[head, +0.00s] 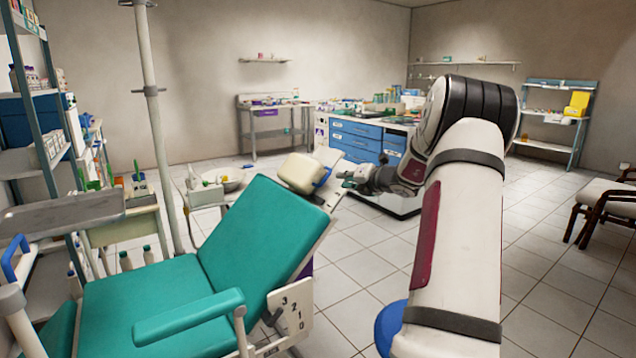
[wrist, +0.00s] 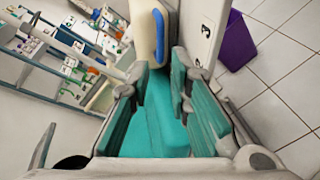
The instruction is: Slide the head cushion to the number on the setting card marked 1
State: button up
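The cream head cushion (head: 299,172) sits at the top of the teal dental chair's backrest (head: 262,235), with a blue handle (head: 322,178) on its right side. My gripper (head: 346,181) is just right of the handle in the head view. In the wrist view the cushion (wrist: 146,28) and the upright blue handle (wrist: 160,38) lie ahead of the fingertips. My gripper (wrist: 160,78) is open, with nothing visible between its fingers. A white plate (wrist: 203,30) beside the cushion shows a 3; its other marks are hidden. I cannot make out a setting card marked 1.
A white panel (head: 291,309) low on the chair's side carries several numbers. A metal tray (head: 62,213) and shelving stand on the left. Blue drawers (head: 357,138) stand behind my arm. Tiled floor is open to the right, with chairs (head: 603,208) at the far edge.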

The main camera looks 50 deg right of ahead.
aim_at(326, 178)
jog(key=b+x, duration=0.1)
jog(key=x, duration=1)
jog(key=shift+w+d+f, duration=0.1)
jog(key=shift+w+d, duration=0.05)
jog(key=shift+w, duration=0.2)
jog(key=shift+c, duration=0.3)
grip_shut()
